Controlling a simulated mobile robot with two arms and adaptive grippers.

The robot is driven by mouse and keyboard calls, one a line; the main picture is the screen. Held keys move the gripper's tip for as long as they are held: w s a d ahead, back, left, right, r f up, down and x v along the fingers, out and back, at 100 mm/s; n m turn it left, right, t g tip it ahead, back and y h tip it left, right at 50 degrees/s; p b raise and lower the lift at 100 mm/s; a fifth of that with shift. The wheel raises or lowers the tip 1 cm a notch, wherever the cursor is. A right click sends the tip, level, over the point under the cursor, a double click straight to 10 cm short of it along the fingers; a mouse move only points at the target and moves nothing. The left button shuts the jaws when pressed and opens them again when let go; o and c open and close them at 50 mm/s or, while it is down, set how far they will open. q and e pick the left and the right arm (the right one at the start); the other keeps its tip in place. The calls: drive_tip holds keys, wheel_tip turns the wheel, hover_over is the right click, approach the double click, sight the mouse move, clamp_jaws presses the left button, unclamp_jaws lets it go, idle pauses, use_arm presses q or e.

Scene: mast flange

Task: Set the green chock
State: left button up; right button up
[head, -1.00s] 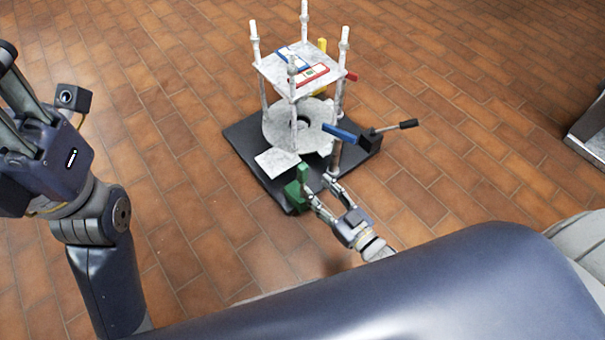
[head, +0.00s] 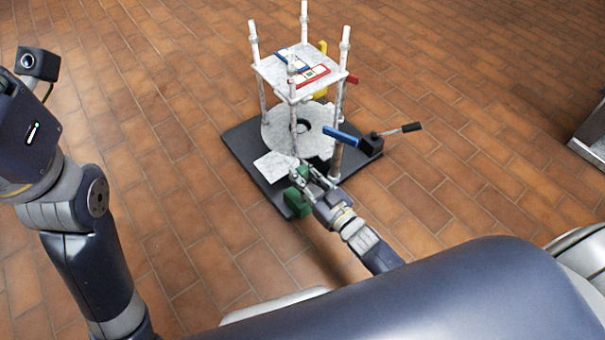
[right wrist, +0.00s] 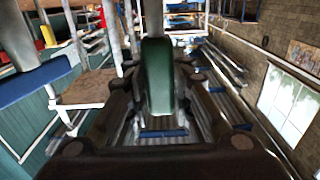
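The green chock (head: 298,203) sits at the near corner of the dark base plate (head: 258,180), below the tower. It has a blocky base and an upright part. My right gripper (head: 309,172) is at the chock, its two fingers spread on either side of the upright part. In the right wrist view the green upright part (right wrist: 157,78) stands between the dark fingers; whether they touch it is unclear. My left gripper (head: 28,120) shows only in part at the left edge, far from the chock, its fingertips out of sight.
The pale tower has a top plate (head: 300,72) on posts, with a blue and a red-marked piece on it. A round flange (head: 290,128) lies below.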

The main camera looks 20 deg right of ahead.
drive_tip(key=shift+x, duration=2.85)
clamp_jaws()
drive_tip(key=shift+w+d+r, duration=0.1)
drive_tip(key=shift+o, duration=2.4)
unclamp_jaws()
drive_tip(key=o, duration=0.4)
drive_tip(key=shift+w, duration=0.1)
drive_tip(key=shift+o, duration=0.2)
drive_tip(key=v, duration=1.2)
